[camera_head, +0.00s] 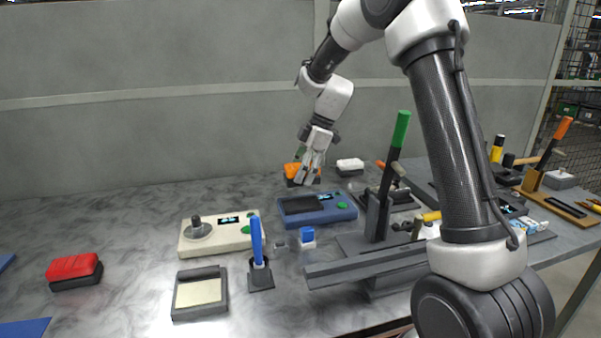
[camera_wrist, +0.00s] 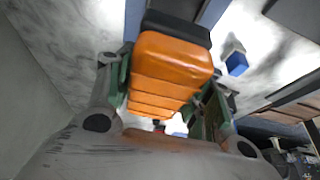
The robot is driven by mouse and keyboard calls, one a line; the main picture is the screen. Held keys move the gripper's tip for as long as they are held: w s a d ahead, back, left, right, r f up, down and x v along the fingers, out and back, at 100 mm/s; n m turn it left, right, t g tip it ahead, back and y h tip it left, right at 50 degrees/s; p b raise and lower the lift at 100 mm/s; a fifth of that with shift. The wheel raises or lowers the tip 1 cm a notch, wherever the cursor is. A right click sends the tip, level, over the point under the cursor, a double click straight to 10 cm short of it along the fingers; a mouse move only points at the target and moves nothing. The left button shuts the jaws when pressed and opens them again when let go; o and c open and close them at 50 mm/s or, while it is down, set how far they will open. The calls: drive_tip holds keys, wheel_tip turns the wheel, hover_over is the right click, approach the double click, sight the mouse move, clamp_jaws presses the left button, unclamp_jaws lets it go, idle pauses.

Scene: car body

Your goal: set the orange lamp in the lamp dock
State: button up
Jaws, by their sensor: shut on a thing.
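The orange lamp (camera_head: 292,170), an orange block with a dark base, is at the back of the table near the grey wall. In the wrist view the orange lamp (camera_wrist: 172,68) sits between my fingers, its black base toward the top of the picture. My gripper (camera_head: 307,176) is shut on it; the gripper also shows in the wrist view (camera_wrist: 160,100). I cannot tell whether the lamp touches the table. A dark square tray with a cream pad (camera_head: 199,292) stands at the front; it may be the lamp dock, but I cannot be sure.
A red block on a black base (camera_head: 74,270) is at the left and a white one (camera_head: 350,165) at the back. Cream (camera_head: 217,233) and blue (camera_head: 316,208) consoles, a blue-handled holder (camera_head: 259,262) and a green-handled lever (camera_head: 392,165) stand nearby. The left-middle table is clear.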

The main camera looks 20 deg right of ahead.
drive_tip(key=shift+f, duration=0.1)
drive_tip(key=shift+f, duration=2.8)
drive_tip(key=shift+f, duration=0.75)
drive_tip(key=shift+r, duration=0.1)
drive_tip(key=shift+r, duration=0.4)
drive_tip(key=shift+f, duration=0.35)
idle(0.9)
drive_tip(key=shift+r, duration=0.35)
drive_tip(key=shift+a+f, duration=0.1)
drive_tip(key=shift+f, duration=0.25)
idle(1.7)
drive_tip(key=shift+r, duration=0.35)
